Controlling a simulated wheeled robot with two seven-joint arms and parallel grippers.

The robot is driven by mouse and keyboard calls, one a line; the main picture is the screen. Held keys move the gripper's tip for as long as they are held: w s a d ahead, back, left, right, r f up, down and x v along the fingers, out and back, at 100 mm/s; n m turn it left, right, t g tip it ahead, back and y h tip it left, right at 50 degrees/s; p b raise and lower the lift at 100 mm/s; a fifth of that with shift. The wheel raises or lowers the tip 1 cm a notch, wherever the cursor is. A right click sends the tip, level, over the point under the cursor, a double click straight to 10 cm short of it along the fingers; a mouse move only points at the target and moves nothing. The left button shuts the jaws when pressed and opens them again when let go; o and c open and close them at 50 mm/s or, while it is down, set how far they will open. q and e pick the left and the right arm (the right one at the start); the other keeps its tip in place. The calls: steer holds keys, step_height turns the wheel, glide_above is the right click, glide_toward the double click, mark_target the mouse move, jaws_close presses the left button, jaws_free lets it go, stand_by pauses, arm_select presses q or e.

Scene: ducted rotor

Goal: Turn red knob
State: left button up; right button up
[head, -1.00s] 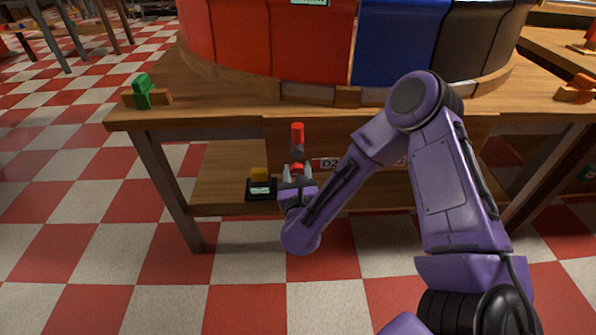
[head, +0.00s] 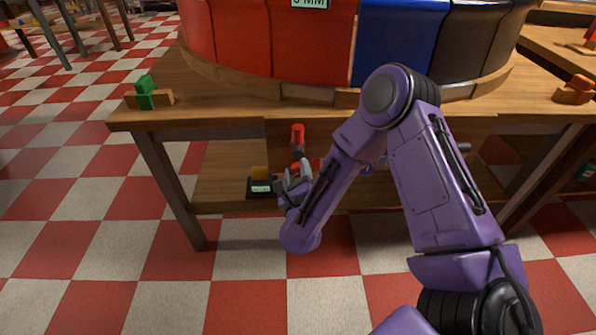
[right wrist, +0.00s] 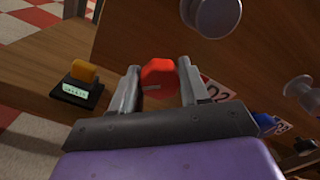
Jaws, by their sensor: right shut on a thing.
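The red knob (right wrist: 158,78) sits on the wooden front panel below the table top. In the right wrist view it lies between the two fingers of my right gripper (right wrist: 160,90), which is shut on it. A pale mark shows on the knob's face. In the head view the right gripper (head: 296,180) is at the panel, and a bit of the red knob (head: 295,167) shows above the fingers. A red cylinder on a dark stem (head: 297,134) stands out just above it. My left gripper is not in view.
A black box with a yellow block and small display (head: 262,184) stands on the lower shelf, left of the gripper; it also shows in the right wrist view (right wrist: 77,90). Grey round knobs (right wrist: 215,12) and a blue knob (right wrist: 268,122) are close by. The large red and blue ring (head: 330,45) stands on the table.

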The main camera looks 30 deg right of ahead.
stand_by(0.3)
steer(key=o, duration=0.7)
steer(key=shift+o, duration=0.2)
steer(key=v, duration=1)
steer(key=shift+s+p, duration=0.25)
steer(key=shift+p, duration=0.05)
steer(key=shift+a, duration=0.15)
